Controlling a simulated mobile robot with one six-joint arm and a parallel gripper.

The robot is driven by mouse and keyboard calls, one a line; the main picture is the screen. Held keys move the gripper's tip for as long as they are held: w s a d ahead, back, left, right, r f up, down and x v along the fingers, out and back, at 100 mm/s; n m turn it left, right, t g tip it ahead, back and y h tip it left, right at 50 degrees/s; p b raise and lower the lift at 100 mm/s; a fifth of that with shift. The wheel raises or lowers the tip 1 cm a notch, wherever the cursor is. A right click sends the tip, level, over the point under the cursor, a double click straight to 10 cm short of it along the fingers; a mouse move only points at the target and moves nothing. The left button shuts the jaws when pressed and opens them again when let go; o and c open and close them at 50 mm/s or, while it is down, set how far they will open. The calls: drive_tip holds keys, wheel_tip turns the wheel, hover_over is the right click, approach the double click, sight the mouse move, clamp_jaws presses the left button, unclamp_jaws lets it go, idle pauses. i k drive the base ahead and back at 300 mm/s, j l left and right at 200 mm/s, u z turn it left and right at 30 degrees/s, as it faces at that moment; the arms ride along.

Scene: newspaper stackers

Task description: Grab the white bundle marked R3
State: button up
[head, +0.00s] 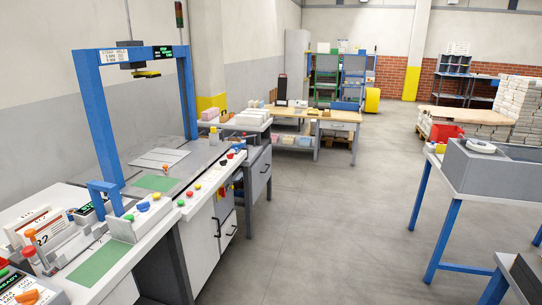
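No bundle with a readable R3 mark shows in the head view. A white bundle with red-orange stripes and dark print (36,227) sits at the lower left on the near machine. Its mark looks like R2 or 22, but it is too small to be sure, and knobs stand partly in front of it. Stacked whitish bundles (520,103) stand far off at the right, with no readable marks. My gripper is not in view.
A blue frame (88,118) rises over the left workbench, which has green pads (155,183) and coloured buttons. A wooden-topped table (340,116) stands farther back. A blue-legged table with a grey bin (490,170) is at right. The grey floor (330,215) between is clear.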

sight(241, 120)
drive_tip(key=i+z, duration=0.35)
drive_tip(key=i, duration=2.5)
